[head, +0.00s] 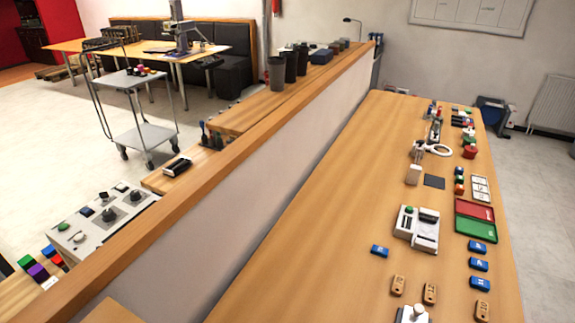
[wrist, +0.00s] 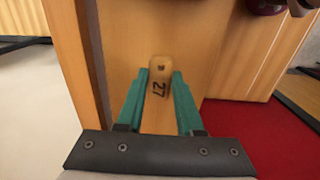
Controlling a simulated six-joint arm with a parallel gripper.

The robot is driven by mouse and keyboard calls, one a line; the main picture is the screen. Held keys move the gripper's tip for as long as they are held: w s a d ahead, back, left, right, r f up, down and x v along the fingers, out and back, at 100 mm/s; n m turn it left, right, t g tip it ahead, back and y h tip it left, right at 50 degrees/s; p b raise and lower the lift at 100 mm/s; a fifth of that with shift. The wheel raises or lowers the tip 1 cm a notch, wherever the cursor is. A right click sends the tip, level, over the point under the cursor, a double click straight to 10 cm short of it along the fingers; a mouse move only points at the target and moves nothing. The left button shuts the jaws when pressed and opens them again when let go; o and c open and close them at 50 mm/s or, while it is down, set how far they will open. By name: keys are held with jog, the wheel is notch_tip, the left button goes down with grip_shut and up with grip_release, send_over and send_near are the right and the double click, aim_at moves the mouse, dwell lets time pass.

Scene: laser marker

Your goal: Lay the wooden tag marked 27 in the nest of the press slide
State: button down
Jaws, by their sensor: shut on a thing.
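In the wrist view, my gripper (wrist: 160,77) has green fingers closed on a pale wooden tag (wrist: 159,87). The tag has a small hole near its far end and a dark 27 on its face, read sideways. It lies between the fingertips, over a wooden surface. My gripper does not show in the head view. Several wooden tags lie on the right bench there, including one at the front (head: 398,284); their marks are too small to read. I cannot tell for certain which fixture is the press slide, and its nest is not clear in either view.
The long bench (head: 330,225) has a wide clear strip along its left. A white device (head: 417,228), blue blocks (head: 479,265), a red tray (head: 474,209) and a green tray (head: 473,232) stand at right. A low partition (head: 225,160) runs beside the bench.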

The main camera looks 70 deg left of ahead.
jog(key=r, duration=0.3)
jog(key=shift+a+r, duration=0.4)
jog(key=w+a+m, duration=0.5)
jog(key=w+a, duration=0.1)
jog(key=a, duration=0.4)
jog(key=w+a+m, duration=0.4)
jog(key=w+a, duration=0.2)
jog(key=a, duration=0.4)
jog(key=w+a+f+m, duration=0.4)
jog(key=w+a+m, duration=0.15)
jog(key=w, duration=0.55)
jog(key=w+a+f+m, duration=0.35)
jog(key=w+a, duration=0.25)
jog(key=w, duration=0.5)
jog(key=w+d+f+m, duration=0.1)
jog(key=w+f+m, duration=0.4)
jog(key=w, duration=0.6)
jog(key=w+d+f+m, duration=0.1)
jog(key=w+f+m, duration=0.3)
jog(key=w+f, duration=0.55)
jog(key=w+d+f+m, duration=0.3)
jog(key=w+d+m, duration=0.15)
jog(key=w, duration=0.35)
jog(key=w+d+f+m, duration=0.4)
jog(key=w+d, duration=0.1)
jog(key=w, duration=0.4)
jog(key=shift+m, duration=0.25)
notch_tip(320, 180, down, 10)
jog(key=shift+d+f, duration=0.1)
